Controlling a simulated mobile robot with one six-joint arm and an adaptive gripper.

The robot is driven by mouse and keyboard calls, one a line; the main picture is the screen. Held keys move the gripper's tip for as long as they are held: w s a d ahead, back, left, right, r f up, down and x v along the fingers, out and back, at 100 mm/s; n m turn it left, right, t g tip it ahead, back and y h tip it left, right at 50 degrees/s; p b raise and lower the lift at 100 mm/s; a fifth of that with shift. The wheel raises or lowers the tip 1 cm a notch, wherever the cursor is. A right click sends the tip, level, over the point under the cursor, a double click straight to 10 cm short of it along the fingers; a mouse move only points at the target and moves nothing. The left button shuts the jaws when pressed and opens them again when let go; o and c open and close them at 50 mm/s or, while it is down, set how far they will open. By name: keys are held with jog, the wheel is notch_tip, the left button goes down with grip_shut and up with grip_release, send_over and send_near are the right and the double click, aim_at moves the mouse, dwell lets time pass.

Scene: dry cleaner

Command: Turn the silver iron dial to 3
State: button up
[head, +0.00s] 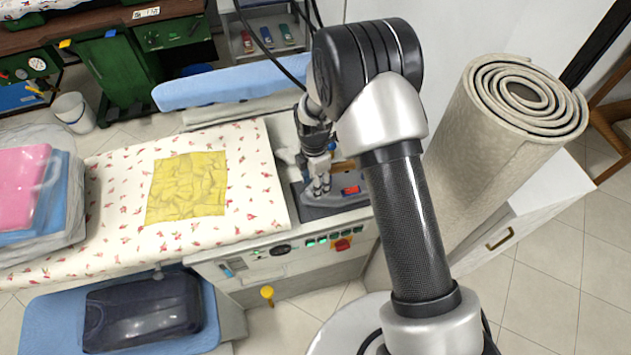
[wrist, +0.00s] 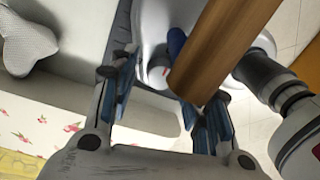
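The iron with a brown wooden handle (wrist: 225,45) is close in front of my gripper in the wrist view. Part of its pale body (wrist: 150,25) shows behind the handle. In the head view my gripper (head: 319,186) points down over the grey iron rest (head: 318,213), and my arm hides much of the iron.
The ironing table (head: 110,190) with a flowered cover and a yellow cloth (head: 188,187) lies to the left. A control panel (head: 300,247) with several switches is below the rest. A rolled beige carpet (head: 500,150) stands close on the right.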

grip_shut()
dwell(0.3)
jog(key=shift+m+b, duration=0.35)
jog(key=shift+m, duration=2.65)
jog(key=shift+o, duration=0.4)
grip_release()
